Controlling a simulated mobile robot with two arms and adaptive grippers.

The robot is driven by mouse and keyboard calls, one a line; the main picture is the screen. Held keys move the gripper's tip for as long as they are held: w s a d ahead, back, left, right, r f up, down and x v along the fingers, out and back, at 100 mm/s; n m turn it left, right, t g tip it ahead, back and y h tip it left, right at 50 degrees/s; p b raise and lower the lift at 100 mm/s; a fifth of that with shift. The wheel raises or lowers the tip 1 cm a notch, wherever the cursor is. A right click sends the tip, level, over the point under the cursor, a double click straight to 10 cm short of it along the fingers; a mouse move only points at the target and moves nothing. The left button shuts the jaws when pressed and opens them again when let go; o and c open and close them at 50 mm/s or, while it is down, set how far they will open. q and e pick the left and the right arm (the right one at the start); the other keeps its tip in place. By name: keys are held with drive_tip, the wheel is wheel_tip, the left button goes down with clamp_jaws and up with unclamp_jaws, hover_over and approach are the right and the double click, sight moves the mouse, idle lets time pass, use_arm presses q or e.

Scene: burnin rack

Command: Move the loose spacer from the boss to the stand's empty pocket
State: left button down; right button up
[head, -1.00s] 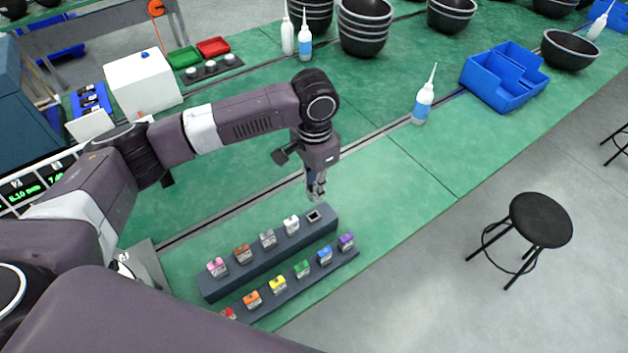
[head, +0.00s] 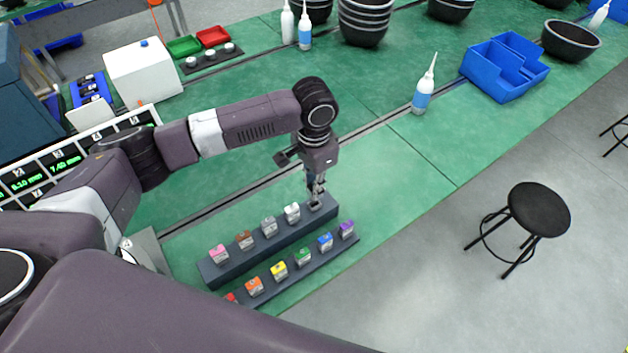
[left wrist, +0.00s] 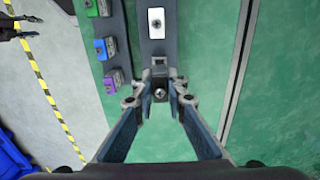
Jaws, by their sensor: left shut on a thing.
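The stand (head: 222,277) is a dark two-tier block with coloured spacers in rows. In its back row, pink, brown, grey and white spacers sit left of the end pocket. My left gripper (head: 317,203) points down at that right-end pocket, just right of the white spacer (head: 292,212). In the left wrist view, the fingers (left wrist: 160,88) are shut around a small grey piece (left wrist: 160,94) with a round centre, seemingly the loose spacer. The fingers hide the pocket, so I cannot tell whether the piece is seated. The boss cannot be made out.
The front row holds several spacers, with the purple one (head: 346,229) nearest the gripper. A glue bottle (head: 423,87) and a blue bin (head: 503,68) stand farther back right. The green bench right of the stand is clear. A digital readout panel (head: 70,158) is at left.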

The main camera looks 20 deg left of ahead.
use_arm(q)
drive_tip(key=shift+f, duration=0.85)
use_arm(e)
drive_tip(key=shift+s+d+f, duration=0.2)
drive_tip(key=shift+s+f, duration=0.1)
drive_tip(key=shift+s, duration=0.25)
drive_tip(key=shift+w+r, duration=0.1)
drive_tip(key=shift+w, duration=0.05)
drive_tip(key=shift+r, duration=0.1)
use_arm(q)
drive_tip(key=shift+p, duration=0.4)
use_arm(e)
drive_tip(key=shift+a+r, duration=0.1)
drive_tip(key=shift+r, duration=0.3)
drive_tip(key=shift+a, duration=0.1)
drive_tip(key=shift+r, duration=0.2)
use_arm(q)
drive_tip(key=shift+p, duration=0.6)
use_arm(e)
drive_tip(key=shift+r, duration=0.35)
drive_tip(key=shift+r, duration=0.2)
